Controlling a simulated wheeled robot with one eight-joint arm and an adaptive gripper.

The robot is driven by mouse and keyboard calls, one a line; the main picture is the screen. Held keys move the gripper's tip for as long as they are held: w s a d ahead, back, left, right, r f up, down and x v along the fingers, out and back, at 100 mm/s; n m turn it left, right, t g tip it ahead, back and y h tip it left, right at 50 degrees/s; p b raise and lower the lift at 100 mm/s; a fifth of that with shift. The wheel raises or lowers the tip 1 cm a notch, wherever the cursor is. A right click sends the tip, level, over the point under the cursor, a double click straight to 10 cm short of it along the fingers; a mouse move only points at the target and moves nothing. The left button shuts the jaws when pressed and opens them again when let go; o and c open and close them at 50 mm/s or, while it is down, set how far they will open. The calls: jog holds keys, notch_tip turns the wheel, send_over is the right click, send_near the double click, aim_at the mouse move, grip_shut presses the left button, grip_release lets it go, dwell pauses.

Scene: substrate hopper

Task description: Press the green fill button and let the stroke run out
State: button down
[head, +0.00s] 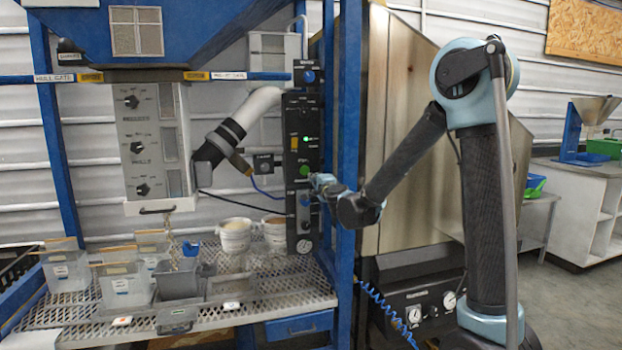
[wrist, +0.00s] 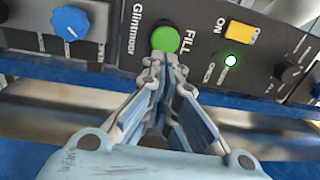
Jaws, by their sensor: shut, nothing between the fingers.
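The green fill button (head: 304,171) is a round button on the black control panel (head: 299,112). It also shows in the wrist view (wrist: 166,39), beside the word FILL, with its face mostly uncovered. My gripper (head: 321,183) is in front of the panel, slightly right of and below the button. In the wrist view my gripper (wrist: 158,64) is shut and empty, and its fingertips overlap the button's lower edge. I cannot tell whether they touch it. A green lamp (wrist: 231,60) glows on the panel near a yellow ON switch (wrist: 240,33).
A blue upright post (head: 347,150) stands right beside my gripper. A blue knob (wrist: 70,23) and a black knob (wrist: 288,72) flank the button. Clear bins (head: 65,268), a grey tub (head: 178,280) and white buckets (head: 234,236) stand on the mesh shelf.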

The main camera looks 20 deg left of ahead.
jog(key=v, duration=0.6)
jog(key=shift+s, duration=0.35)
jog(key=shift+d, duration=0.1)
